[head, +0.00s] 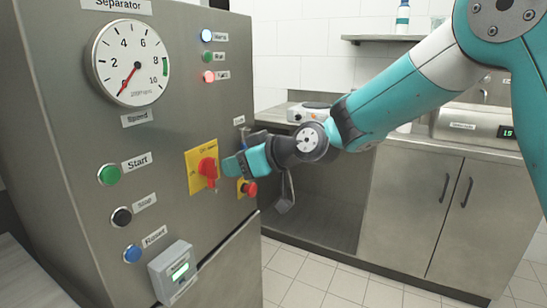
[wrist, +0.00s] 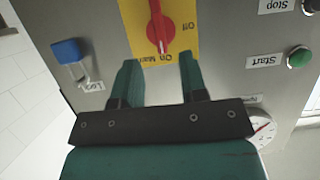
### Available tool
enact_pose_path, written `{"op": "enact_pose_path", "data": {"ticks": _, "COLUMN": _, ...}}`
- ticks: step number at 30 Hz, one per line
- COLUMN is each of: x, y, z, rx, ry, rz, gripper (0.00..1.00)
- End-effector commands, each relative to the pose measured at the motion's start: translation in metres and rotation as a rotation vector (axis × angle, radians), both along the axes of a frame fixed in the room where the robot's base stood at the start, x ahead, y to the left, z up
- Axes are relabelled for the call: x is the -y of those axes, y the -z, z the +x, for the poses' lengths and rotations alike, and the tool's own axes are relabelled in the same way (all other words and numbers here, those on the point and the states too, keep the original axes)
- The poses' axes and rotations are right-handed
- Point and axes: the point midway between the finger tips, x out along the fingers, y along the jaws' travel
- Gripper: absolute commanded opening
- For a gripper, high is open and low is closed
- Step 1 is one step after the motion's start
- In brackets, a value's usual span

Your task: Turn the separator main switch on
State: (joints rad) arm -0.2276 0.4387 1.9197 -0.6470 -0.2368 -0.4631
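The separator main switch is a red rotary handle (head: 208,170) on a yellow plate (head: 194,176) on the separator's front panel. In the wrist view the handle (wrist: 158,28) lies nearly along the picture's vertical. Its white-marked end points down toward the "On" label, and "Off" is at the right. My gripper (head: 232,165) is just right of the switch in the head view. In the wrist view its two green fingers (wrist: 158,62) are apart and empty, with tips near the plate's lower edge. The handle is between their lines, beyond the tips; contact is not visible.
A blue padlock (wrist: 68,50) hangs on the panel beside a "Lock" label. A red knob (head: 250,188) is close below my gripper. Green Start (head: 110,175), black Stop (head: 122,217) and blue Reset (head: 133,254) buttons are left of the switch. The speed gauge (head: 130,62) is above.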

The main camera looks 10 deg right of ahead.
Motion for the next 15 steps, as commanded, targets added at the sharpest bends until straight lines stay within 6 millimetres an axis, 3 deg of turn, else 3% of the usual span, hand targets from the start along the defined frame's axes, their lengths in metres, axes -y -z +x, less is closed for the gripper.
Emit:
{"op": "enact_pose_path", "data": {"ticks": 7, "x": 0.047, "y": -0.024, "z": -0.034, "rx": 0.003, "ry": 0.005, "rz": 0.000, "gripper": 0.39}}
{"op": "enact_pose_path", "data": {"ticks": 15, "x": 0.073, "y": -0.037, "z": -0.056, "rx": 0.000, "ry": 0.001, "rz": 0.000, "gripper": 0.39}}
